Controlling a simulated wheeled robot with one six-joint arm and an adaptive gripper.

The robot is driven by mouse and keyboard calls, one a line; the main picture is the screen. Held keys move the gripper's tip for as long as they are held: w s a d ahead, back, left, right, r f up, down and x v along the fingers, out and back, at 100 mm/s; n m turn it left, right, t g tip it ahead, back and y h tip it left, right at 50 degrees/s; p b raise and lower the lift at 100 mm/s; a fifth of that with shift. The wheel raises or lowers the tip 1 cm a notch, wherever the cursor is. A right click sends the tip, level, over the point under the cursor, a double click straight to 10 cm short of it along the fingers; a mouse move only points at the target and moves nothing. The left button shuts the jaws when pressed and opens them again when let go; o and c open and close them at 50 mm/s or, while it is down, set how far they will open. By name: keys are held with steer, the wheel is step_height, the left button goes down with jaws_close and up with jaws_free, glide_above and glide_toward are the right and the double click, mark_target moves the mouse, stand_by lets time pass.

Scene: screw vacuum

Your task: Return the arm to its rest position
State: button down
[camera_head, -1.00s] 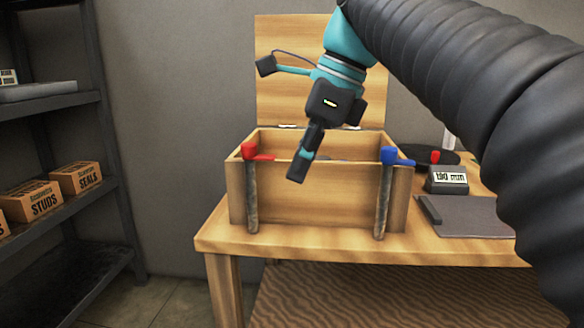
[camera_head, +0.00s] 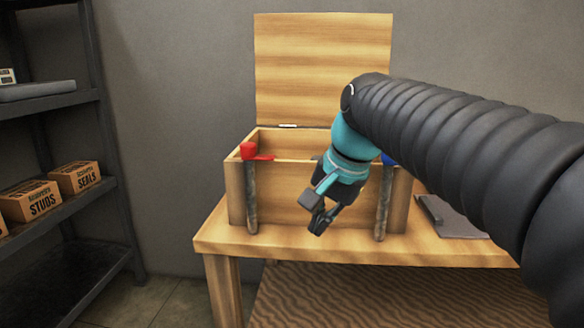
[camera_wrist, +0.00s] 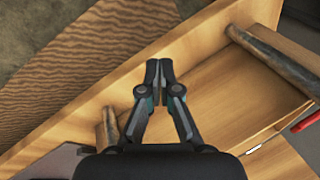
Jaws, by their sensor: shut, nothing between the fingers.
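My gripper (camera_head: 318,228) is in front of the open wooden box (camera_head: 290,212) in the head view, above the front part of the table. It is shut and empty. In the wrist view my gripper (camera_wrist: 154,68) shows its two fingertips together, with the box front (camera_wrist: 225,90) and the table edge beyond them. My dark ribbed arm reaches in from the right and covers the right part of the table.
The box lid (camera_head: 322,70) stands open at the back. A red-handled clamp (camera_head: 250,190) and a blue-handled clamp (camera_head: 383,205) are at the box front. A grey plate (camera_head: 455,217) lies on the table (camera_head: 290,245). Shelves with boxes (camera_head: 75,177) stand left.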

steer(key=s+d+f+n+t+h, duration=0.1)
steer(key=s+d+f+n, duration=0.2)
steer(key=s+d+f, duration=0.2)
steer(key=s+d+f+n+t+h, duration=0.1)
steer(key=s+d+f+n, duration=0.2)
steer(key=s+d+f, duration=0.3)
steer(key=shift+s+f+h, duration=0.4)
steer(key=shift+s+f, duration=2.25)
